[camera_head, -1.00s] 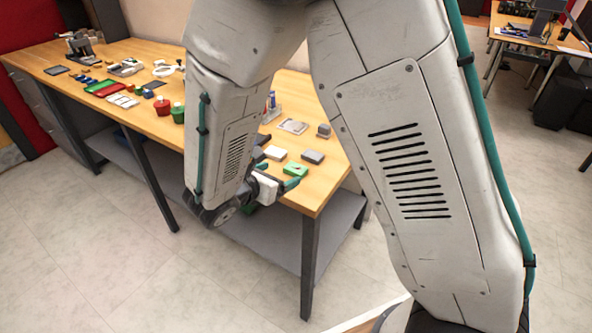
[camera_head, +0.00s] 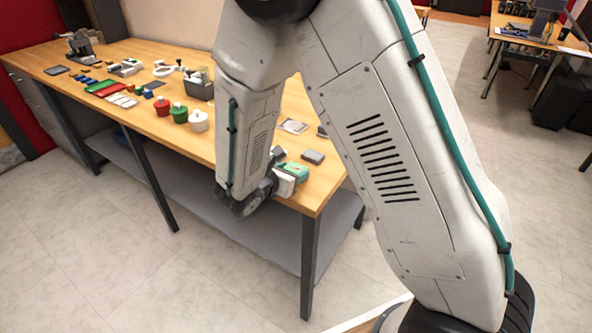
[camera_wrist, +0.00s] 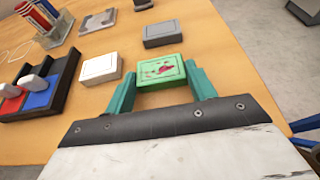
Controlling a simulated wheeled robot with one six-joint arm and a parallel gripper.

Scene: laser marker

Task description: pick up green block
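The green block (camera_wrist: 161,72) is a flat square piece with a red mark on its top, lying on the wooden table in the wrist view. My gripper (camera_wrist: 160,87) is open, with one teal finger on each side of the block's near part. Whether the fingers touch the block I cannot tell. In the head view the green block (camera_head: 298,170) shows near the table's front right corner, partly hidden by my gripper and arm.
A white block (camera_wrist: 100,69) lies left of the green one, and a grey block (camera_wrist: 162,33) lies just beyond it. A dark tray (camera_wrist: 40,88) with red and blue parts stands at the left. The table's edge (camera_head: 318,206) is close on the right.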

